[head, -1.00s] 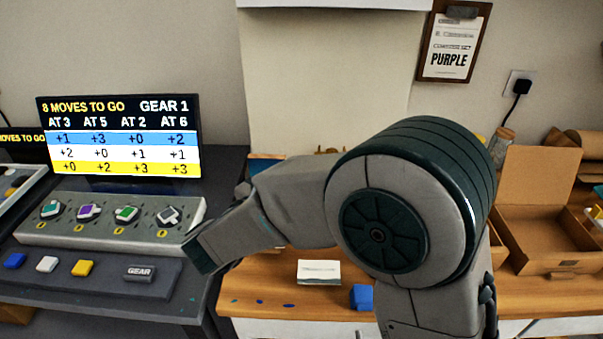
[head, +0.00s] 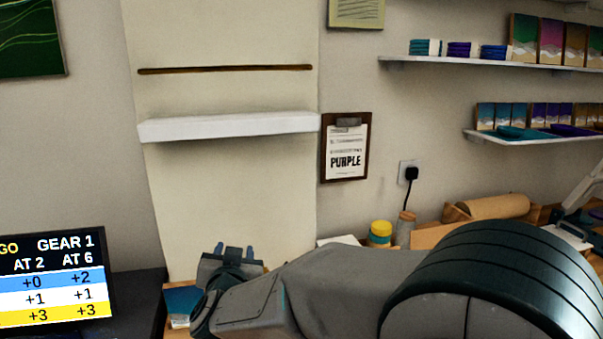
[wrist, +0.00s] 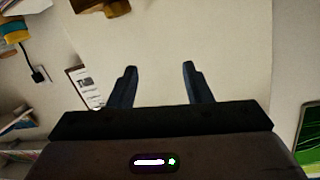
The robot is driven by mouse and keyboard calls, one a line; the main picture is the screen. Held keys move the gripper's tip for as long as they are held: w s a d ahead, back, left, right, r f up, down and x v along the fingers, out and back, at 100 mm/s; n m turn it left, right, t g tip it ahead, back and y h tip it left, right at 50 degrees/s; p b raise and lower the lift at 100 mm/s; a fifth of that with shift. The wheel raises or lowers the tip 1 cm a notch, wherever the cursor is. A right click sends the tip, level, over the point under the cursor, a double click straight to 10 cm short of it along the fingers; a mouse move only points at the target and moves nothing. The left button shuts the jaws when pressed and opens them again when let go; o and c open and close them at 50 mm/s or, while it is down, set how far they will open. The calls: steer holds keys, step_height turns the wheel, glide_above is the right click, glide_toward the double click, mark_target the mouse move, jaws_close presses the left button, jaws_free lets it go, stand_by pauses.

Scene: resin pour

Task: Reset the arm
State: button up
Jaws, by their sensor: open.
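My gripper (head: 234,250) shows at the bottom of the head view, at the end of my bent arm, with its two fingers pointing up toward the wall panel. In the wrist view my gripper (wrist: 160,82) has its two dark fingers well apart with nothing between them. Behind the fingers is only the plain cream wall panel (wrist: 200,40). My arm's large rounded joint fills the lower right of the head view and hides much of the bench there.
A screen (head: 55,275) stands at lower left. A white ledge (head: 230,126) sticks out from the panel above my gripper. A clipboard (head: 346,148) reading PURPLE hangs right of it. A yellow-lidded jar (head: 380,234) stands on the bench. Shelves (head: 500,63) with stacked goods are at upper right.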

steer(key=s+d+f+g+h+p, duration=0.1)
steer(key=s+d+g+p, duration=0.2)
steer(key=s+d+g, duration=0.3)
steer(key=s+d+f+g+h+p, duration=0.1)
steer(key=s+d+g+p, duration=0.2)
steer(key=s+d+g, duration=0.4)
steer(key=s+d, duration=0.4)
steer(key=d, duration=0.4)
steer(key=s+d, duration=0.5)
steer(key=d, duration=0.3)
steer(key=shift+f+n, duration=0.3)
steer(key=shift+n, duration=0.1)
